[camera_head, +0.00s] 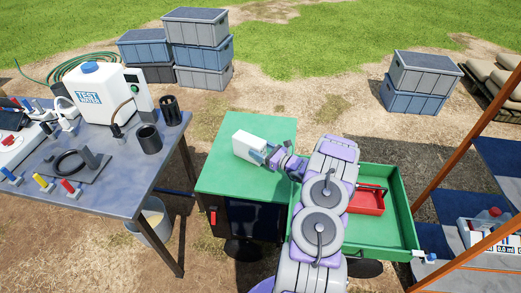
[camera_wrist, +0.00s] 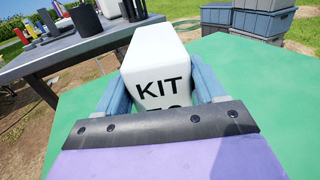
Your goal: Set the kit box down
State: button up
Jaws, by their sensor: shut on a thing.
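The kit box (camera_head: 250,145) is a white block at the middle of the green table top (camera_head: 222,180) in the head view. In the wrist view the white kit box (camera_wrist: 156,58) shows the letters "KIT" and part of a second line. My gripper (camera_head: 273,156) comes in from the right and its blue fingers, seen on both sides of the box in the wrist view (camera_wrist: 160,88), are shut on it. The box is on or just above the green top; I cannot tell whether it touches. Its lower part is hidden by my gripper in the wrist view.
A grey table (camera_head: 110,165) with a white test-water container (camera_head: 103,97) and tools stands to the left. A green tray (camera_head: 385,235) with a red carrier (camera_head: 366,200) is to the right, partly behind my arm. The green top is clear around the box.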

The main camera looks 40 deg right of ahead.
jog(key=o, duration=0.9)
jog(key=shift+d, duration=0.15)
jog(key=shift+c, duration=0.2)
jog(key=o, duration=0.4)
jog(key=shift+d+f, duration=0.15)
jog(key=shift+d, duration=0.05)
jog(key=shift+a, duration=0.25)
